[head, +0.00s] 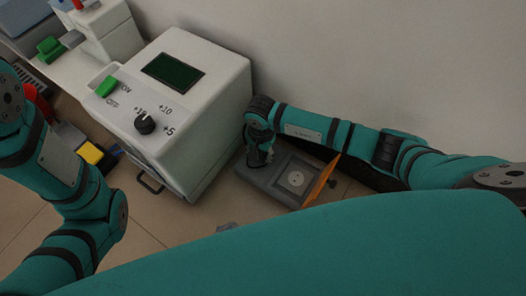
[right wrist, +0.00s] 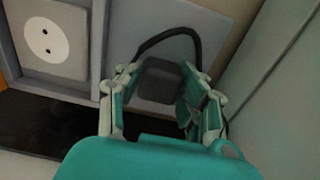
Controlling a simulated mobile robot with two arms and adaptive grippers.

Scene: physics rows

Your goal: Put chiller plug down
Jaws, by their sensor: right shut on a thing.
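The chiller plug (right wrist: 160,80) is a dark grey block with a black cable looping over it in the right wrist view. My right gripper (right wrist: 160,92) is shut on it, with a finger on each side. In the head view my right gripper (head: 259,153) points down at the left end of a grey socket box (head: 262,177), and the plug is hard to make out there. The round socket (head: 295,178) is empty; it also shows in the right wrist view (right wrist: 45,40). I cannot tell whether the plug touches the box. My left gripper is out of view.
The white chiller (head: 215,90), with a green display and black knob, stands left of the socket box. An orange lid (head: 322,183) stands open at the box's right side. The wall is close behind. Tiled floor (head: 150,215) shows in front of the chiller.

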